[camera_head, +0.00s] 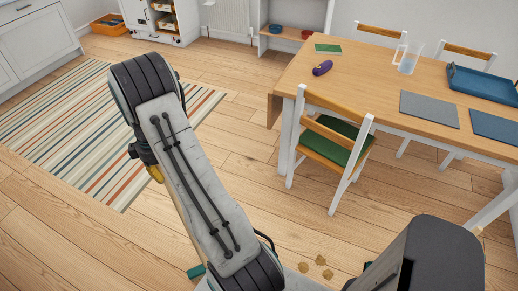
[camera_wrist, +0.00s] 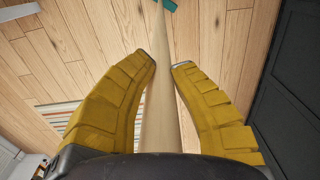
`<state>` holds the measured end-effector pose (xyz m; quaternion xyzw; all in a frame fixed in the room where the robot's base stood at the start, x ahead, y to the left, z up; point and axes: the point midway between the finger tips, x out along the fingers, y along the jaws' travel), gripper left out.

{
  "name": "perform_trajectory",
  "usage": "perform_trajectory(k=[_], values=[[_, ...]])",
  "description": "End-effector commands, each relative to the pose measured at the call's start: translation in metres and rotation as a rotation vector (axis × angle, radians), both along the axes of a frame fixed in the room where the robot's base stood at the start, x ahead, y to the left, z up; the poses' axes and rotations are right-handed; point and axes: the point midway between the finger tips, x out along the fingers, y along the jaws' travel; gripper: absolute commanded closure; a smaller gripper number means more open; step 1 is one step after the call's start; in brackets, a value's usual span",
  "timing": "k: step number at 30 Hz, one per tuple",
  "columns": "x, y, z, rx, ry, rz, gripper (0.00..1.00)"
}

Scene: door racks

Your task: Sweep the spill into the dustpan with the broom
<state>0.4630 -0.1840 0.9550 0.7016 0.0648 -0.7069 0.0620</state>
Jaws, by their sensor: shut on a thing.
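My gripper (camera_wrist: 165,63) has its two yellow fingers on either side of a pale wooden broom handle (camera_wrist: 159,95) and is shut on it. The handle runs away from the wrist to a teal piece (camera_wrist: 170,5) at the top edge, only partly in view. In the head view my gripper (camera_head: 155,173) is mostly hidden behind my arm, with a bit of yellow showing. A teal end, likely the broom head (camera_head: 196,271), shows low beside the arm. The spill is several small brown patches (camera_head: 320,261) on the floor, right of the broom. I cannot make out a dustpan.
A wooden table (camera_head: 375,72) with a chair (camera_head: 335,140) at its near side stands at the right. A striped rug (camera_head: 60,130) lies at the left. White cabinets (camera_head: 35,45) and an orange basket (camera_head: 108,25) are at the back. Wooden floor between is clear.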

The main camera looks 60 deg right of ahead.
Motion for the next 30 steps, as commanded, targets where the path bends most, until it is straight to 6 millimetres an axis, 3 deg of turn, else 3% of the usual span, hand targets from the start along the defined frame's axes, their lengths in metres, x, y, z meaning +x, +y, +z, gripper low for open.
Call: perform_trajectory(k=[1,6,15,24,30], values=[[-0.009,-0.021,0.001,0.0,-0.001,0.015,1.0],[-0.045,-0.081,0.002,0.005,0.002,0.118,1.0],[-0.131,-0.173,0.005,0.016,0.002,0.309,1.0],[-0.24,-0.238,0.008,0.028,-0.004,0.499,1.0],[-0.315,-0.262,0.011,0.032,-0.011,0.619,1.0]])
